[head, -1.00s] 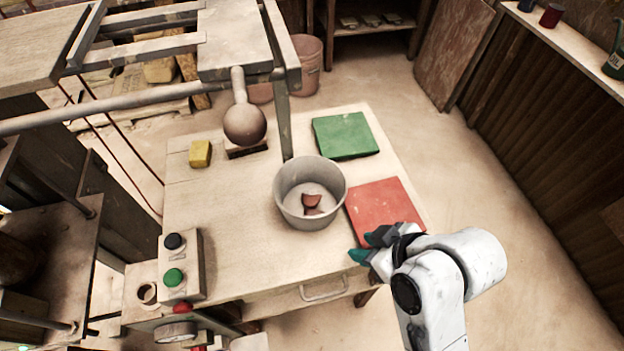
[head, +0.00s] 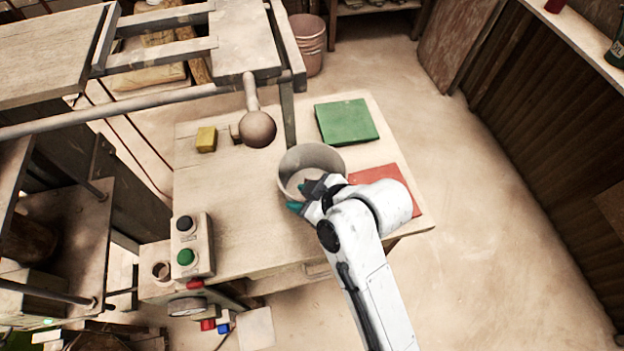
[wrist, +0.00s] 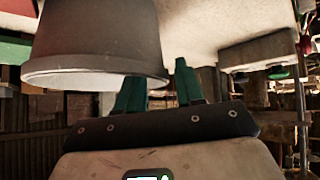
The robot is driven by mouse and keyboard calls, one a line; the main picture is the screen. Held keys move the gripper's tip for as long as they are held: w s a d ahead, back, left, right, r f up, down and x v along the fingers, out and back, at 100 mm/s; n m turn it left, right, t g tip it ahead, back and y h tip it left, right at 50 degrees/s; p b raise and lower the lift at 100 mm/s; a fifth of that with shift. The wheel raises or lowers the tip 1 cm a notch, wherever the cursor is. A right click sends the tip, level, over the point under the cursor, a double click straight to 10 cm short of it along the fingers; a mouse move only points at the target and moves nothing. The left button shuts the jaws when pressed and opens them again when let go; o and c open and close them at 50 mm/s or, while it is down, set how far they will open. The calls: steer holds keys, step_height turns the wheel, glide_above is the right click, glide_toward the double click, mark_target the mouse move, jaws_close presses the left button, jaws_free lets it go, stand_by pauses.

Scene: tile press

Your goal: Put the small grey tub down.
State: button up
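The grey tub (head: 290,170) stands upright on the work table, just left of the red tile. My gripper (head: 305,197) is at the tub's near rim, reaching in from the lower right and covering part of its inside. In the wrist view the tub (wrist: 95,40) fills the upper left with its rim downward. My gripper's teal fingers (wrist: 158,90) are spread apart. One finger's tip is hidden behind the tub's rim, and the other shows free beside the wall. I see no firm grip on the wall.
A green tile (head: 347,121) lies behind the tub and a red tile (head: 400,182) to its right. A yellow block (head: 206,139) and the press's ball-ended handle (head: 258,128) are left and behind. A button box (head: 193,245) sits front left. The table's middle left is bare.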

steer(key=shift+x, duration=1.05)
steer(key=shift+c, duration=0.5)
jaws_close()
